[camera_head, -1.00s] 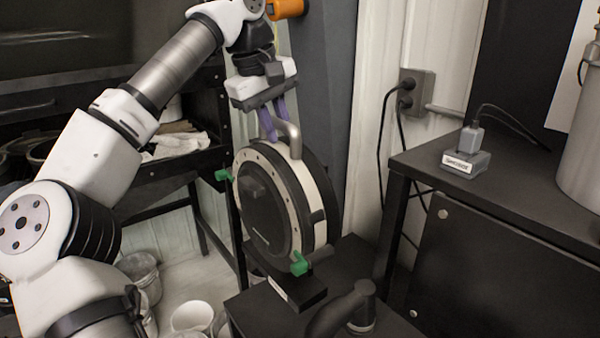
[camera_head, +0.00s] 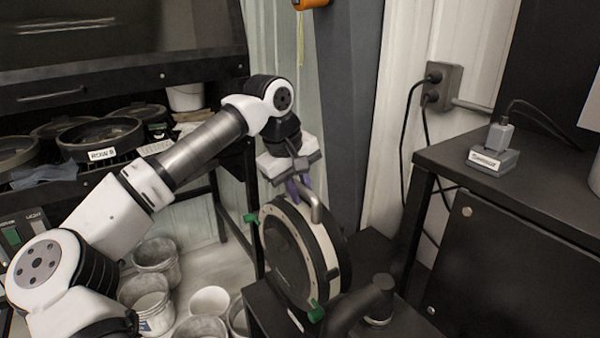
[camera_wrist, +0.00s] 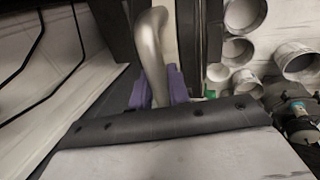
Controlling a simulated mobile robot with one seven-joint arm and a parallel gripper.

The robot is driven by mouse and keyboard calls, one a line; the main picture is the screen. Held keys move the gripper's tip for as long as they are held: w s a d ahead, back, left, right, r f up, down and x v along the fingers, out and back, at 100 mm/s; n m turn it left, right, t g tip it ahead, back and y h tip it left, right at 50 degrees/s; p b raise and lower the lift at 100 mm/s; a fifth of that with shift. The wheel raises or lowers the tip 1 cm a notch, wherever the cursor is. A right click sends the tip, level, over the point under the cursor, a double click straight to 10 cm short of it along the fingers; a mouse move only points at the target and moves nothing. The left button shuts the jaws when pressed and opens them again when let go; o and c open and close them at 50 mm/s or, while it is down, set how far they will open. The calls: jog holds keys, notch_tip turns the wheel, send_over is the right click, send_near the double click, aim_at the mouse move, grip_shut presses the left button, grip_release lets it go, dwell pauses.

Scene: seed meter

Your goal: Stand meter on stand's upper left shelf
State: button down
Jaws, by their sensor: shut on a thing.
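The meter (camera_head: 285,255) is a round black disc with a cream rim, green tabs and a grey loop handle (camera_head: 312,204). It is upright at the lower centre of the head view. My gripper (camera_head: 300,188), with purple fingers, is shut on the handle from above. In the wrist view, the handle (camera_wrist: 150,50) passes between my fingers (camera_wrist: 158,92). Dark structure stands under and behind the meter; I cannot tell whether the meter touches it. A black rack (camera_head: 185,150) at left has a shelf bearing round black pans; whether this is the named stand is unclear.
A dark elbow pipe (camera_head: 378,290) is close to the meter's right. A black bench (camera_head: 470,165) with a small labelled device (camera_head: 492,160) stands at right. Several pale buckets (camera_head: 155,258) are on the floor at left. A grey post (camera_head: 345,110) rises behind my gripper.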

aim_at(300, 206)
jog(key=shift+f, duration=2)
jog(key=c, duration=1.7)
grip_release()
jog(key=shift+f, duration=0.25)
jog(key=o, duration=0.4)
jog(key=shift+s, duration=0.1)
jog(key=shift+r, duration=0.1)
jog(key=v, duration=1.2)
jog(key=shift+b, duration=0.35)
